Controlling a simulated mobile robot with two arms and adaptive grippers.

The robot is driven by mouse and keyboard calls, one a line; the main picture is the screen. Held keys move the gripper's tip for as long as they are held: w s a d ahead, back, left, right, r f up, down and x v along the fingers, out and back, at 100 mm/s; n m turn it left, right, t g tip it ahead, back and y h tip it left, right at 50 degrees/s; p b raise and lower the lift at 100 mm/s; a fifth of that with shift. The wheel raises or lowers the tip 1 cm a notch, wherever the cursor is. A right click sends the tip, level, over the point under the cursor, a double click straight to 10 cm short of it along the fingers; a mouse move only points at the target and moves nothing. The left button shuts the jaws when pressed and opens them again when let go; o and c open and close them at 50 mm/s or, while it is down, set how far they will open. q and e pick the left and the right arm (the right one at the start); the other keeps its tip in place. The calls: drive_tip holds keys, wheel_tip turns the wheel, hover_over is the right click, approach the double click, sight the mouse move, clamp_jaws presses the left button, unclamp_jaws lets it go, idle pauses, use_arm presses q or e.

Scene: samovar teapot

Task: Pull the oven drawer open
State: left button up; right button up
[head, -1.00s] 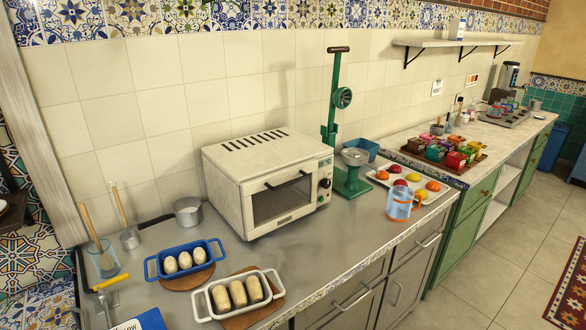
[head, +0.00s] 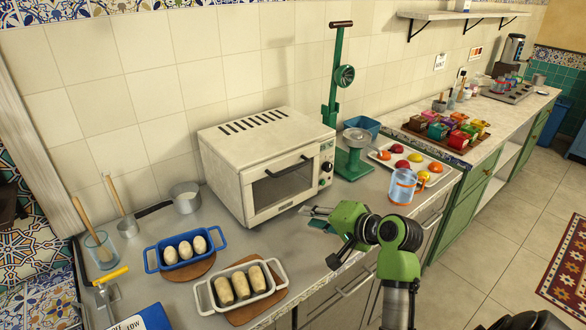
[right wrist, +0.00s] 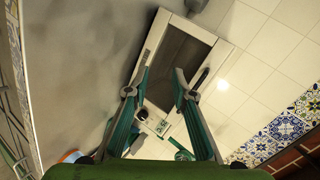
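The cream countertop oven (head: 222,150) stands against the tiled wall, its door shut, with a dark window (head: 282,188) and a dark bar handle (head: 288,172) along the door's top. My right gripper (head: 312,219) is in front of the oven's lower right front, above the counter, apart from the handle in the head view. In the right wrist view its two fingers (right wrist: 161,76) are spread with nothing between them, the oven door (right wrist: 172,58) beyond. The oven's handle (right wrist: 201,77) shows beside the right-hand finger; I cannot tell if they touch. My left gripper is out of view.
A blue dish (head: 157,258) and a white dish (head: 208,298), each with dough loaves, sit left of my right arm. A green press (head: 352,160), a fruit tray (head: 440,186) and a glass pitcher (head: 402,188) stand to the right. Steel counter (head: 240,243) is clear before the oven.

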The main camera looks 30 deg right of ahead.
sight(294, 169)
drive_tip(key=w+d+r+m+t, duration=0.3)
drive_tip(key=d+r+m, duration=0.2)
drive_tip(key=r, duration=0.2)
drive_tip(key=shift+n, duration=0.3)
drive_tip(key=p+x, duration=0.1)
drive_tip(key=x, duration=0.3)
drive_tip(key=p+x, duration=0.1)
drive_tip(key=x, duration=0.8)
drive_tip(key=shift+w+d+p, duration=0.15)
drive_tip(key=shift+d+p, duration=0.15)
drive_tip(key=shift+p, duration=0.1)
drive_tip(key=shift+h, duration=0.3)
clamp_jaws()
